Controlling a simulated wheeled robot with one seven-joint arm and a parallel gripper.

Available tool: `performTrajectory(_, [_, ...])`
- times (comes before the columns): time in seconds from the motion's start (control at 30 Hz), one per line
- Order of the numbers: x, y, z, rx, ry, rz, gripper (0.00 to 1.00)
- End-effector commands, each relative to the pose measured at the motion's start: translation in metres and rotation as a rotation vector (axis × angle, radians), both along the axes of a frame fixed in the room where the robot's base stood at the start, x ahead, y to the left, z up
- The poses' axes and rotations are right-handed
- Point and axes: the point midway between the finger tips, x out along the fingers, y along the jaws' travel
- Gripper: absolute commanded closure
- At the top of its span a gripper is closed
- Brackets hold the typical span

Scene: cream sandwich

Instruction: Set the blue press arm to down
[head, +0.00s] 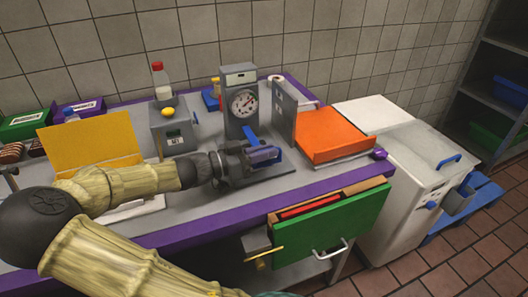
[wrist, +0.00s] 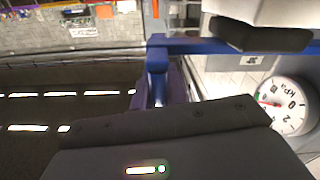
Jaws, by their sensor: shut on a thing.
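The grey press (head: 236,118) with a round white gauge (head: 244,103) stands on the counter. The blue press arm (head: 250,137) shows low in front of the gauge, partly hidden by my gripper (head: 256,160). My gripper reaches in from the left and is shut on the blue press arm at the front of the press. In the wrist view the blue press arm (wrist: 215,46) runs across beside a dark finger, with a blue upright part (wrist: 157,75) at its left end. The gauge (wrist: 286,105) is at right there. The exact grip contact is partly hidden.
A grey panel (head: 283,112) and an orange-topped box (head: 335,132) stand right of the press. A grey box with a yellow knob (head: 168,112) stands left. A green-fronted drawer (head: 335,228) juts out below the counter's front edge. A yellow board (head: 92,143) stands at left.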

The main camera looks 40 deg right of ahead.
Motion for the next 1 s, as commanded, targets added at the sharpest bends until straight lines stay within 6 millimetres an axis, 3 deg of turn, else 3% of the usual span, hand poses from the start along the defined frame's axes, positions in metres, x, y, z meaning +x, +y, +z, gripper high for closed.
performTrajectory(0.2, [0.001,0.001,0.000,0.001,0.003,0.003,1.00])
performTrajectory(0.23, [0.001,0.001,0.000,0.001,0.003,0.003,0.84])
performTrajectory(0.33, [0.001,0.002,0.000,0.001,0.003,0.004,0.66])
performTrajectory(0.73, [0.003,0.007,0.001,-0.001,0.002,0.006,0.66])
performTrajectory(1.0, [0.017,0.046,0.001,-0.002,0.002,0.010,0.66])
